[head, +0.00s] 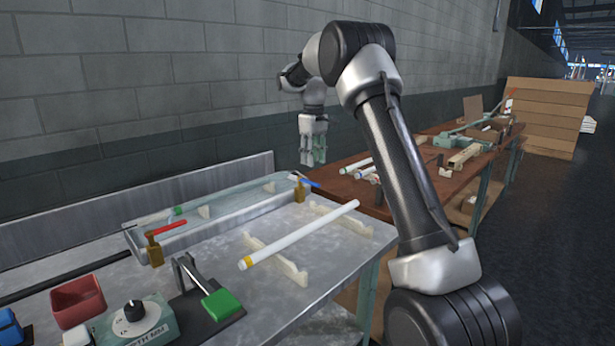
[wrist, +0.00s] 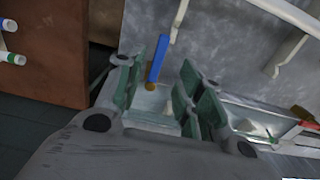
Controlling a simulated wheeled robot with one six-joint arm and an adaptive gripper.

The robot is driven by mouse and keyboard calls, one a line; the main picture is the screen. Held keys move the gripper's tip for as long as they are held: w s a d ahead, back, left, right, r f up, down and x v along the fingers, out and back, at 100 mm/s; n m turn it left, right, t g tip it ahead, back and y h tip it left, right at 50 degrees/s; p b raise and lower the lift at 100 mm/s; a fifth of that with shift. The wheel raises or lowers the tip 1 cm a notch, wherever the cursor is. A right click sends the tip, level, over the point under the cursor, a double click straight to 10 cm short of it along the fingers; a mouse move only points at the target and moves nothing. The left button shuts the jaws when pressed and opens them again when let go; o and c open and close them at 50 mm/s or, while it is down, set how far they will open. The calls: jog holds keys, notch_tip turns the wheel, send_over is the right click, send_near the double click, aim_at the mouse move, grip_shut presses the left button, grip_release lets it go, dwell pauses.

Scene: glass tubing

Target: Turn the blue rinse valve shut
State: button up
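The blue valve lever (head: 311,181) sits on a brass valve body (head: 299,191) at the far right corner of the clear rinse trough (head: 190,238). In the head view it points right and slightly down, crosswise to the trough. My gripper (head: 313,160) hangs fingers-down above the lever, with a visible gap. In the wrist view the blue lever (wrist: 158,58) shows between the two spread green fingers (wrist: 160,95), and its brass pivot (wrist: 151,87) is also visible. My gripper is open and holds nothing.
A red-levered valve (head: 165,228) stands at the trough's near end. A white tube (head: 300,236) lies on cream supports right of the trough. A brown table (head: 440,175) with more tubes stands beyond the metal bench (head: 345,268). A grey wall rises behind.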

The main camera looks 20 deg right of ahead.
notch_tip(320, 180, down, 8)
jog(key=shift+r, duration=0.25)
jog(key=shift+c, duration=0.3)
grip_shut()
